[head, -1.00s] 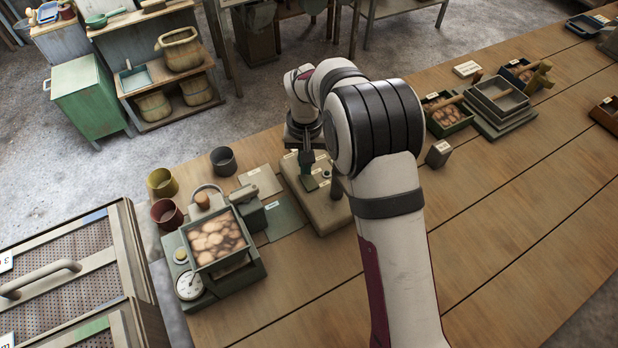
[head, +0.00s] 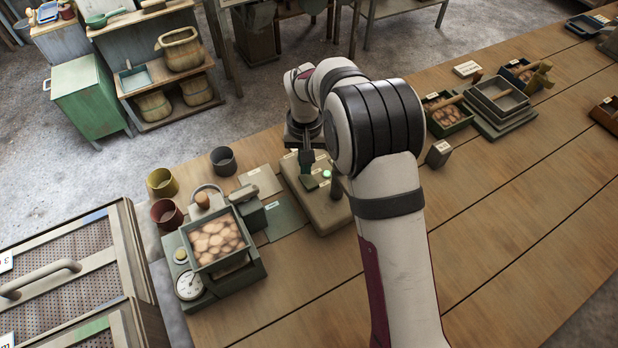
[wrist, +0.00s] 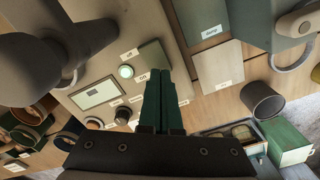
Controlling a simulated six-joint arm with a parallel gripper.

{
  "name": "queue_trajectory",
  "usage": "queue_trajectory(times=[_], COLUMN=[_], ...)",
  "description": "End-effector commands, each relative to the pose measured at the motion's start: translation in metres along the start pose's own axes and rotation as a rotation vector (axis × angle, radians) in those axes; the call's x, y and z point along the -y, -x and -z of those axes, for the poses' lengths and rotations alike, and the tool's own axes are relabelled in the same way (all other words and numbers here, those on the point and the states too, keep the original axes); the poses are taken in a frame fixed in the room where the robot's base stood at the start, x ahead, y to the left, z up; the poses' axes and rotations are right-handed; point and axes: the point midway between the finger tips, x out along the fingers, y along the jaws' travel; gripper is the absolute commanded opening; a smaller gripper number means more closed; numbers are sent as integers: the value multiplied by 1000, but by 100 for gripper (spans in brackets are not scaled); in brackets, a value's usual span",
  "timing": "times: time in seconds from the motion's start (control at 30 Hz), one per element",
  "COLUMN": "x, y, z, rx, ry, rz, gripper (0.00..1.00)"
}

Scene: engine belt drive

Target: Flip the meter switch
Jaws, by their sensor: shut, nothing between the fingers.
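The meter (head: 325,212) is a beige box on the bench, partly behind my arm in the head view. The wrist view shows its face (wrist: 110,62) with a pale display window (wrist: 97,93), small labels and a round lamp (wrist: 126,71) glowing pale green. The lamp also shows in the head view (head: 327,174). A dark green block, seemingly the switch (wrist: 152,55), sits beside the lamp. My gripper (wrist: 160,80) is shut and empty, its green fingertips at or just over the block's edge; I cannot tell whether they touch. The gripper (head: 308,170) is above the meter in the head view.
Left of the meter stands a green scale (head: 258,272) with a tray of round brown pieces and a dial. Yellow (head: 162,183), red (head: 167,214) and dark (head: 223,161) cups stand near the bench edge. The bench (head: 500,230) to the right is mostly clear.

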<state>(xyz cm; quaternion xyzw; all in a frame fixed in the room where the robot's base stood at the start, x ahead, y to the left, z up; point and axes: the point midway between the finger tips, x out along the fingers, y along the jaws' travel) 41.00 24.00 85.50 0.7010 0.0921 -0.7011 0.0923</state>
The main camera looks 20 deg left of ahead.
Motion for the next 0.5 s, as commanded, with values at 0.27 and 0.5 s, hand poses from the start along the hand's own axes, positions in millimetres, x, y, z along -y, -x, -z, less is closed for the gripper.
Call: queue_trajectory(times=[0.27, 0.5], x=[0, 0], y=[32, 55], z=[0, 0], rx=[-3, -2], ry=[0, 1], rz=[0, 0], gripper=[0, 0])
